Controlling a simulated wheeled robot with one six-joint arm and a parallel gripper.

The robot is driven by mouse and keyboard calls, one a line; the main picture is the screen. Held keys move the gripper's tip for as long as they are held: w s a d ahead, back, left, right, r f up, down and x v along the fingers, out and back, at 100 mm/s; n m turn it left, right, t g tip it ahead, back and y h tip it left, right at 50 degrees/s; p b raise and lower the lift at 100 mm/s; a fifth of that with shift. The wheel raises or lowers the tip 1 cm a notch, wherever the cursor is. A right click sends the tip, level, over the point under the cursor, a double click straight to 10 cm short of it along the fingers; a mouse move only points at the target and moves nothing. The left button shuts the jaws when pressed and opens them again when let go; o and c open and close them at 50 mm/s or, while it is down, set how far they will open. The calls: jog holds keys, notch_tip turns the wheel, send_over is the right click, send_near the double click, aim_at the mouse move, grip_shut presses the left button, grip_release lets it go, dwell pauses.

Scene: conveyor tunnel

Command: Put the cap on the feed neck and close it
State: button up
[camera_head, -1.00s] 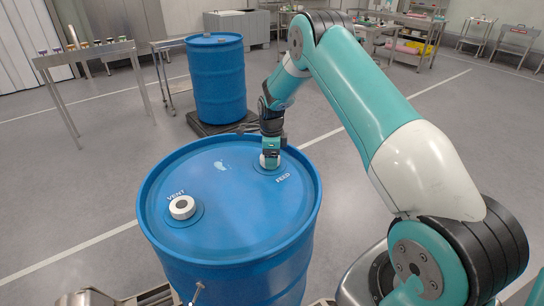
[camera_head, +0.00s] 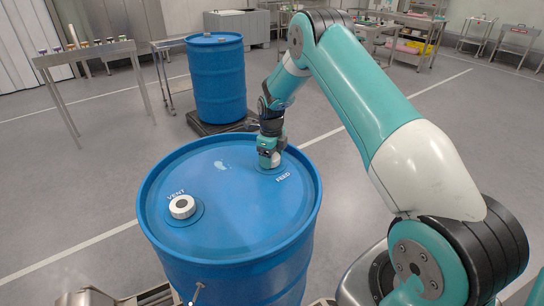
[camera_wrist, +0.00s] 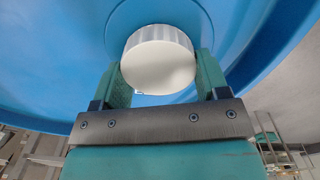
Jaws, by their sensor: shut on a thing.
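A blue drum (camera_head: 232,235) stands in front of me with two necks on its lid, marked VENT and FEED. A white cap (camera_wrist: 158,60) is between the two teal fingers of my gripper (camera_wrist: 160,78) in the wrist view, and the fingers press on its sides. In the head view my gripper (camera_head: 270,158) points down over the FEED spot, and the white cap (camera_head: 270,161) shows low between the fingers. The feed neck itself is hidden under the cap, so I cannot tell how well the cap sits. The vent neck (camera_head: 182,207) has a white ring-shaped fitting with a dark centre.
A second blue drum (camera_head: 217,80) stands on a dark pallet behind. A narrow table (camera_head: 85,52) with several small jars is at the back left. Shelves and carts (camera_head: 410,40) stand at the back right. The floor around the front drum is mostly clear.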

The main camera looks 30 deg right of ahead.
jog(key=m, duration=0.5)
jog(key=shift+a, duration=0.15)
jog(key=o, duration=1.1)
jog(key=shift+c, duration=0.2)
jog(key=c, duration=0.3)
